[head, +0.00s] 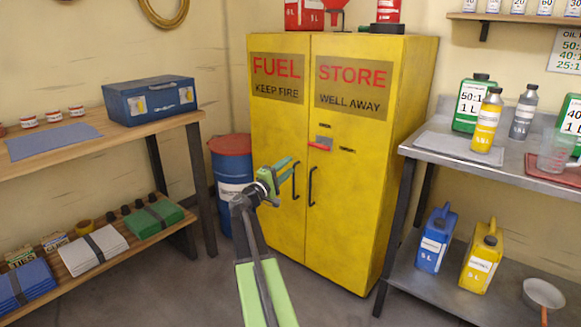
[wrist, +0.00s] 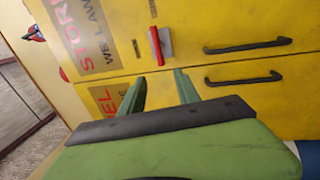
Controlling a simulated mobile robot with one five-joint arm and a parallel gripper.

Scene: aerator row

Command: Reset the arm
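My gripper (head: 284,167) is green and stands at the end of my raised arm, in front of the yellow fuel store cabinet (head: 346,230). In the wrist view, its two fingers (wrist: 161,84) are spread apart with nothing between them, so it is open and empty. The cabinet's two doors look shut, with a dark handle on each; the right handle (head: 311,186) shows to the right of my gripper. A red latch (head: 320,146) sits on a grey plate above the handles. It also shows in the wrist view (wrist: 156,47), beyond the fingertips.
A wooden bench (head: 95,143) with a blue toolbox (head: 150,100) stands left. A blue drum (head: 233,172) stands between it and the cabinet. A metal bench (head: 425,150) with bottles stands right; jugs (head: 481,257) sit on its lower shelf. Bare floor shows before the cabinet.

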